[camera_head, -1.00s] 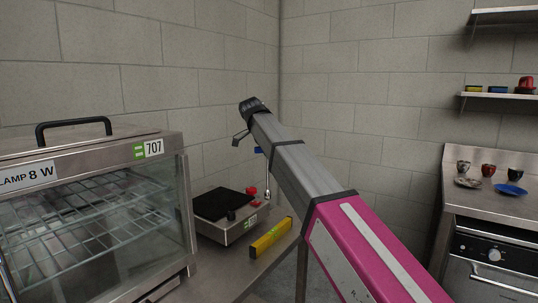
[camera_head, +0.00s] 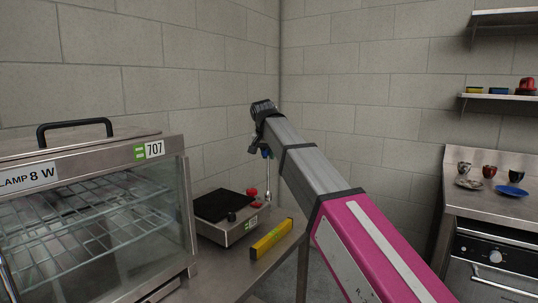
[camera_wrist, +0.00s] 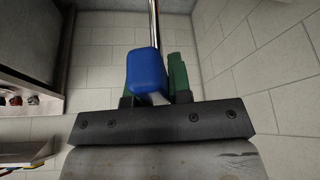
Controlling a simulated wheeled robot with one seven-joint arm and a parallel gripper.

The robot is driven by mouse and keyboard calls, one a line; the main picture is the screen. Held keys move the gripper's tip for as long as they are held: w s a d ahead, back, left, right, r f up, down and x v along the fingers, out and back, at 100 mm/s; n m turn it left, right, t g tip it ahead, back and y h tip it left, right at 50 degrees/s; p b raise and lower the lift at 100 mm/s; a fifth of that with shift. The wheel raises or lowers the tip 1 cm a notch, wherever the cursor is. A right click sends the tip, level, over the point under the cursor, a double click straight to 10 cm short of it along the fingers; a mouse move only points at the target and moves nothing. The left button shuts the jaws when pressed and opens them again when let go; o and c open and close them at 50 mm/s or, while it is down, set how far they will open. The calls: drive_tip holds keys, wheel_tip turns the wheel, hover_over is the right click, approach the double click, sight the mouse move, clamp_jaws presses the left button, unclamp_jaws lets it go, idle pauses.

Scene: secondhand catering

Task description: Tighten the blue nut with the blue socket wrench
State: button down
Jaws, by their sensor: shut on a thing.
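The socket wrench has a blue handle (camera_wrist: 146,70) in the wrist view, with a shiny metal shaft running up from it. My gripper (camera_wrist: 155,82) is shut on this handle, with the green fingers on its two sides. In the head view my gripper (camera_head: 266,152) is at the far end of my arm, above the back of the steel counter. The thin wrench shaft (camera_head: 268,183) hangs down below it. I cannot pick out the blue nut in either view.
A black-topped scale (camera_head: 226,232) and a yellow level (camera_head: 271,238) lie on the counter, with red parts (camera_head: 252,191) behind. A glass display cabinet (camera_head: 90,215) stands at left. A steel unit (camera_head: 495,200) with cups and plates stands at right.

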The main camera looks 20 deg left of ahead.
drive_tip(key=shift+n, duration=0.3)
drive_tip(key=n+y, duration=0.1)
drive_tip(key=n, duration=0.2)
drive_tip(key=n+y, duration=0.1)
drive_tip(key=n, duration=0.2)
drive_tip(key=shift+a+g+y, duration=0.1)
drive_tip(key=shift+g+y, duration=0.2)
drive_tip(key=shift+g, duration=0.1)
drive_tip(key=n+g+y, duration=0.1)
drive_tip(key=n, duration=0.3)
drive_tip(key=shift+s+a+n, duration=0.1)
drive_tip(key=shift+n, duration=0.2)
drive_tip(key=shift+n+g, duration=0.4)
drive_tip(key=shift+n, duration=0.3)
drive_tip(key=shift+s+a+n+g+y, duration=0.1)
drive_tip(key=shift+n+g+y, duration=0.2)
drive_tip(key=shift+n, duration=0.5)
